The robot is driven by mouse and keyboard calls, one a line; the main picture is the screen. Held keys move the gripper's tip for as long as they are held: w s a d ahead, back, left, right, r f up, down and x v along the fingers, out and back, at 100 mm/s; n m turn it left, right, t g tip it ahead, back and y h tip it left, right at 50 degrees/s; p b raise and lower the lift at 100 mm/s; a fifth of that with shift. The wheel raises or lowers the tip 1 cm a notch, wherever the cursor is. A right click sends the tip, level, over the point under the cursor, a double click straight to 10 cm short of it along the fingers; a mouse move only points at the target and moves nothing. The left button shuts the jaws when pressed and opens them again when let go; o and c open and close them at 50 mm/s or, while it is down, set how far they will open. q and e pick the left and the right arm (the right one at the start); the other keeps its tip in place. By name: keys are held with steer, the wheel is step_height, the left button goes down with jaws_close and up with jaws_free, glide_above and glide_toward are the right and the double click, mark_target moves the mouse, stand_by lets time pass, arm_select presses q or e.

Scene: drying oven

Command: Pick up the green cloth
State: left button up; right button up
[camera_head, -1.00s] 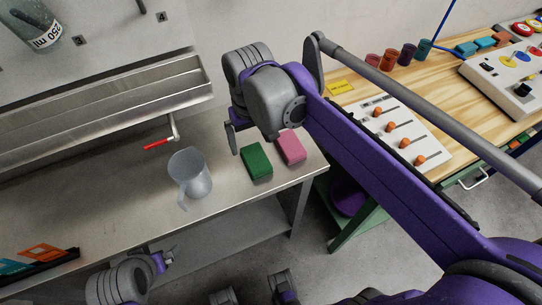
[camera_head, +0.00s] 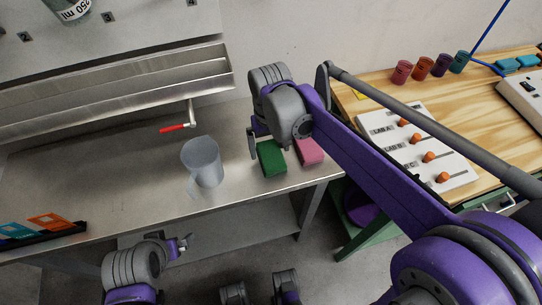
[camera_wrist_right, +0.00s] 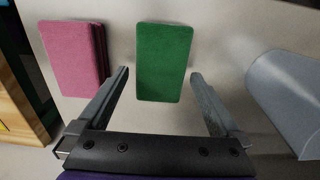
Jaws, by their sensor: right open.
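The green cloth (camera_head: 271,158) is a folded block lying flat on the metal table near its right end. In the right wrist view the green cloth (camera_wrist_right: 164,62) lies ahead, between the lines of the two fingers. My right gripper (camera_wrist_right: 160,76) is open and empty, with a finger on each side of the cloth's near part; I cannot tell its height above it. In the head view the right gripper (camera_head: 258,144) is just above and behind the cloth, partly hidden by its own wrist. My left gripper (camera_head: 180,247) is low at the table's front edge, too small to read.
A pink cloth (camera_head: 308,150) lies beside the green one; it shows left in the wrist view (camera_wrist_right: 76,52). A grey jug (camera_head: 203,163) stands to the left. A red-handled tap (camera_head: 174,128) and a metal trough (camera_head: 120,88) are behind. A wooden bench (camera_head: 440,92) is right.

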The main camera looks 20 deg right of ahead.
mark_target(270, 151)
steer(key=shift+f, duration=0.9)
steer(key=shift+c, duration=0.3)
steer(key=c, duration=1.3)
steer(key=shift+o, duration=0.2)
step_height(270, 151, up, 10)
steer(key=shift+r+p, duration=0.1)
steer(key=shift+p, duration=0.45)
steer(key=o, duration=0.9)
steer(key=c, duration=0.6)
steer(key=shift+s, duration=0.1)
